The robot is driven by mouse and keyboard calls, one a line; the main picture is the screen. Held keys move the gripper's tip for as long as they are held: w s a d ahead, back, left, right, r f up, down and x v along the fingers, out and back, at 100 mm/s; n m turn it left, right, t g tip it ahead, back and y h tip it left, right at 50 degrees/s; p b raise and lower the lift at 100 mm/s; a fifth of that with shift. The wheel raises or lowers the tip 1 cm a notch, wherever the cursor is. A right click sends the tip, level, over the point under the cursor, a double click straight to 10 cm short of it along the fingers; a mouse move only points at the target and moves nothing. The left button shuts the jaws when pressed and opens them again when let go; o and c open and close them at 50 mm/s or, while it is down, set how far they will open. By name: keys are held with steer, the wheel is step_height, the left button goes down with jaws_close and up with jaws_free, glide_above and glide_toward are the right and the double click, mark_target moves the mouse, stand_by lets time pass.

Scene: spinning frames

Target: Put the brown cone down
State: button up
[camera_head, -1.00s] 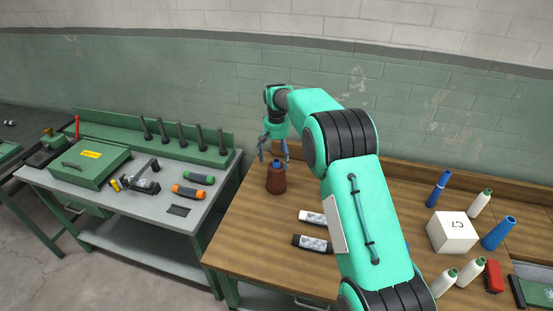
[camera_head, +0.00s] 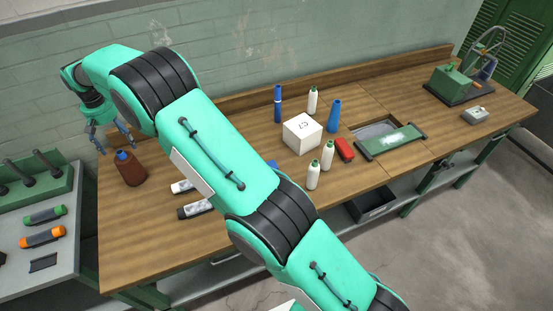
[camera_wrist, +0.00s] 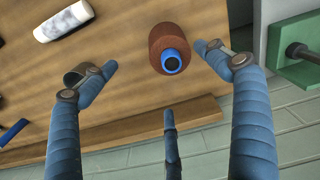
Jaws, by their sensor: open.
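The brown cone (camera_head: 131,170), with a blue top, stands upright on the wooden workbench (camera_head: 232,133) near its left end. My gripper (camera_head: 113,142) is open and empty, a little above the cone and to its left in the head view. In the wrist view the cone (camera_wrist: 169,49) shows from above, blue tip towards the camera. There it lies between the open fingers of my gripper (camera_wrist: 155,85), nearer the right one, and I see no finger touching it.
Two dark-and-white tubes (camera_head: 194,209) lie right of the cone, partly behind my arm. A grey-topped bench (camera_head: 40,262) adjoins at left.

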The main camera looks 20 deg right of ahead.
steer(key=s+d+r+m+t, duration=0.1)
steer(key=s+d+r, duration=0.5)
steer(key=d+r, duration=0.55)
steer(key=s+d+r+m+t, duration=0.1)
steer(key=s+d+r, duration=0.5)
steer(key=d+r, duration=0.55)
steer(key=s+d+r+t, duration=0.1)
steer(key=s+d+r, duration=0.35)
steer(key=s, duration=0.35)
steer(key=s+d+r, duration=0.4)
steer(key=s+d, duration=0.2)
steer(key=s, duration=0.1)
steer(key=s+d+f, duration=0.2)
steer(key=s+d, duration=0.1)
steer(key=s, duration=0.6)
steer(key=s+d+f+m+t, duration=0.1)
steer(key=s+d, duration=0.3)
steer(key=s, duration=0.5)
steer(key=s+d+f+m+t, duration=0.1)
steer(key=s+d+f, duration=0.2)
steer(key=s, duration=0.6)
steer(key=shift+d, duration=0.75)
steer(key=shift+f, duration=0.1)
step_height(320, 180, down, 5)
steer(key=b, duration=0.5)
